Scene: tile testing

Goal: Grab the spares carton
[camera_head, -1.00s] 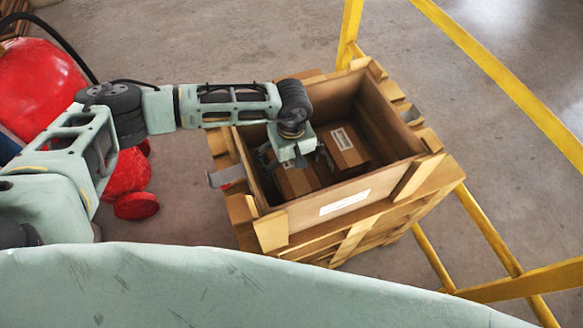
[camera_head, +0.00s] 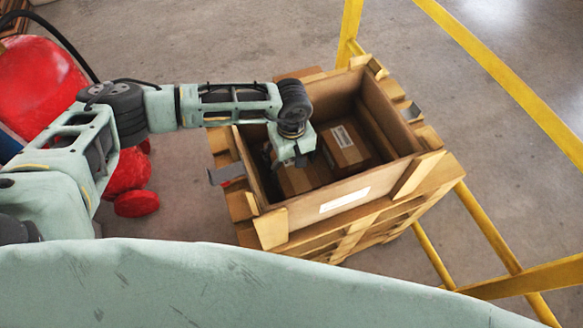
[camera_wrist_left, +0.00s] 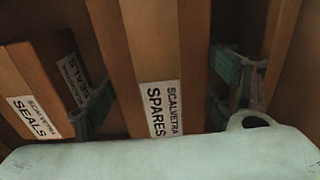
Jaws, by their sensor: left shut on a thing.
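The spares carton is a brown box with a lighter tape strip and a white label reading "SCALVETRA SPARES" (camera_wrist_left: 155,60). In the head view the spares carton (camera_head: 296,181) sits inside the wooden crate (camera_head: 345,201), partly hidden under my left gripper (camera_head: 293,164). In the left wrist view the two green fingers of my left gripper (camera_wrist_left: 165,95) stand on either side of the spares carton, shut on it. The seals carton (camera_wrist_left: 40,85), labelled "SCALVETRA SEALS", lies just left of the left finger. My right gripper is not in view.
Another labelled carton (camera_head: 345,146) lies beside the spares carton in the crate. The crate walls rise around my gripper. Yellow rails (camera_head: 500,80) stand to the right and behind. A red rounded machine (camera_head: 40,85) stands at the left.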

